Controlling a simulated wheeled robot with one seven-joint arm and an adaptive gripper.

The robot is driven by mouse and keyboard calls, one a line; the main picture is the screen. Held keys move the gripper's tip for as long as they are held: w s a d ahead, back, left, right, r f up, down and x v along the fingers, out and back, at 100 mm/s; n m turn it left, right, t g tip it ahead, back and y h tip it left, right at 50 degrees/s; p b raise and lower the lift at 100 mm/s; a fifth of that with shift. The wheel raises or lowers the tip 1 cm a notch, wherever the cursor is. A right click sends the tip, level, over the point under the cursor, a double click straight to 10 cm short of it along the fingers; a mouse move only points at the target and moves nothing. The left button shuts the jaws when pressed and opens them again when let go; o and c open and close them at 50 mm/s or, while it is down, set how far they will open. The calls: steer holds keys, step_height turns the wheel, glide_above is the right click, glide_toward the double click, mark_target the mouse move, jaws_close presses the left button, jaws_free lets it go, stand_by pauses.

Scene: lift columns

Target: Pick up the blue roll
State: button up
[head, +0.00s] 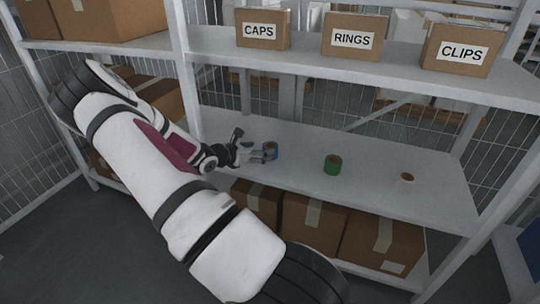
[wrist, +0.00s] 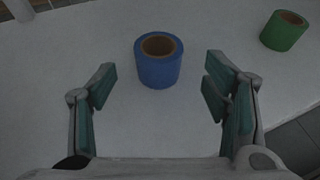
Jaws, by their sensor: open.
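The blue roll (wrist: 158,70) stands upright on the white shelf, its brown core facing up. In the head view the blue roll (head: 271,151) is on the middle shelf, partly covered by my gripper (head: 262,154). My gripper (wrist: 157,88) is open in the wrist view, with one finger on each side of the picture. The roll lies between and slightly beyond the fingertips, with clear gaps on both sides. Nothing is held.
Boxes labelled CAPS (head: 263,29), RINGS (head: 354,37) and CLIPS (head: 461,51) stand on the shelf above. Cardboard boxes (head: 313,222) fill the shelf below.

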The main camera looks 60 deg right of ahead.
mark_target(274, 146)
steer(key=shift+r+b+x, duration=0.2)
steer(key=shift+b+x, duration=1.3)
steer(key=shift+x, duration=2.05)
steer(key=shift+d+r, duration=0.1)
steer(key=c, duration=1.3)
